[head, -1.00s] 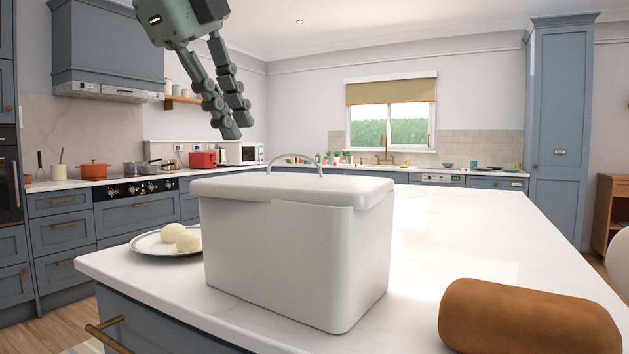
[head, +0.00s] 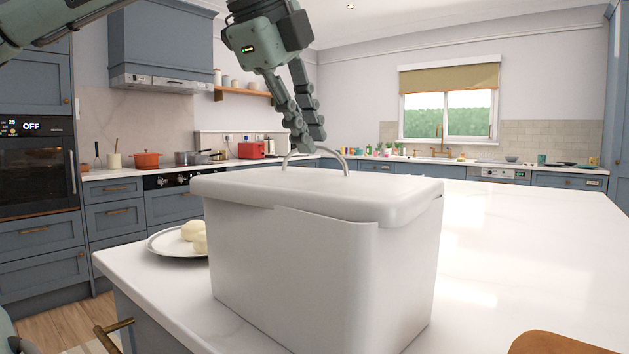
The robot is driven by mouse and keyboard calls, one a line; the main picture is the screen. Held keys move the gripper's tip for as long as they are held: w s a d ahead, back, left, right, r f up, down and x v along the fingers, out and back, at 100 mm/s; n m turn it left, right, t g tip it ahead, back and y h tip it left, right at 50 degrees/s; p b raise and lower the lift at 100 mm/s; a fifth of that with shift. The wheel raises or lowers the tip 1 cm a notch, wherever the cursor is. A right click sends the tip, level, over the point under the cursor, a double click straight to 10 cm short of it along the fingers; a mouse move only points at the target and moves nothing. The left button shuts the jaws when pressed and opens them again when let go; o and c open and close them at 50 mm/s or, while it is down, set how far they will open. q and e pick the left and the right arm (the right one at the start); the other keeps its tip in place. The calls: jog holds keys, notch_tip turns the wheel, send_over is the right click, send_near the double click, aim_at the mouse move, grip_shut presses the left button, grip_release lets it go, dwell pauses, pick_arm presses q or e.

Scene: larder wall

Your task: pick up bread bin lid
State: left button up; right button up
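The bread bin (head: 320,275) is a white box on the white worktop. Its white lid (head: 310,192) sits on top, with a thin arched metal handle (head: 341,160) rising from its middle. My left gripper (head: 308,147) points down from above, its fingertips at the upper left part of the handle in the picture. The two fingers look close together from this angle, so I cannot tell whether they are open or shut, or touching the handle. My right gripper is not in view.
A plate (head: 165,244) with pale round dough pieces (head: 197,234) stands left of the bin, near the worktop's edge. A brown loaf-like thing (head: 560,345) shows at the bottom right. The worktop (head: 520,250) right of the bin is clear.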

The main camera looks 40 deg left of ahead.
pick_arm(q)
jog(key=x, duration=0.3)
jog(key=shift+w+f, duration=0.15)
jog(key=shift+w, duration=0.05)
jog(key=shift+c, duration=0.2)
grip_shut()
